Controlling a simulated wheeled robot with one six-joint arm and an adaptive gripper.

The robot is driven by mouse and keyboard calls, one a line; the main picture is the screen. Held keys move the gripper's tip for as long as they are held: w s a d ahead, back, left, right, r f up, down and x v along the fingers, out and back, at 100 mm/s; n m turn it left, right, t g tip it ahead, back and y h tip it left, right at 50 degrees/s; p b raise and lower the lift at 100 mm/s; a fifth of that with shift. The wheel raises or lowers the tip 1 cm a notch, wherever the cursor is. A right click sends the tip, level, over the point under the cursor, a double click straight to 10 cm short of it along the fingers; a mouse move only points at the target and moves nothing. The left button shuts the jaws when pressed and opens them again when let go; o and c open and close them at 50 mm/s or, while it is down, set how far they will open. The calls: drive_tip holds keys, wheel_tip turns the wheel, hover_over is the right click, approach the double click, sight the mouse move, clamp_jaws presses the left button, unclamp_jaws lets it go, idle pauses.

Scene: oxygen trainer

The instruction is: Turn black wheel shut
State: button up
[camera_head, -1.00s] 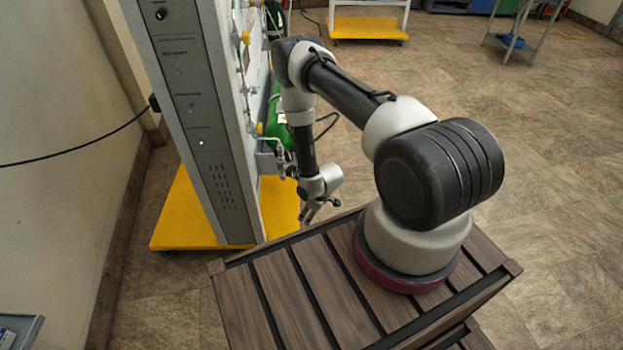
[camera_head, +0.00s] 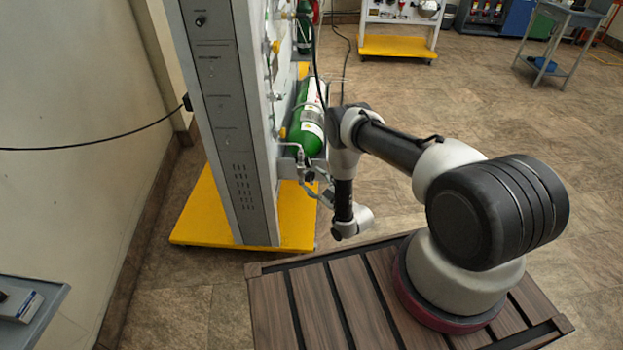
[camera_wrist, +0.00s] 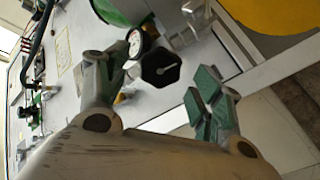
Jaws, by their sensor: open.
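The black wheel (camera_wrist: 160,68) is a dark, many-sided knob with a light pointer mark. It shows in the wrist view just beyond my open gripper (camera_wrist: 165,88), between the two fingertips in the picture. Whether the fingers reach around it I cannot tell; no contact shows. A round gauge (camera_wrist: 134,42) with a white face sits beside it, close to the left finger. The wheel cannot be made out there.
The panel stands on a yellow base (camera_head: 200,220). A grey side table (camera_head: 40,300) is at lower left. Open floor lies to the right.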

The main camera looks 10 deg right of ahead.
sight(311, 178)
drive_tip(key=shift+x, duration=1.6)
drive_tip(key=c, duration=1)
drive_tip(key=shift+c, duration=0.2)
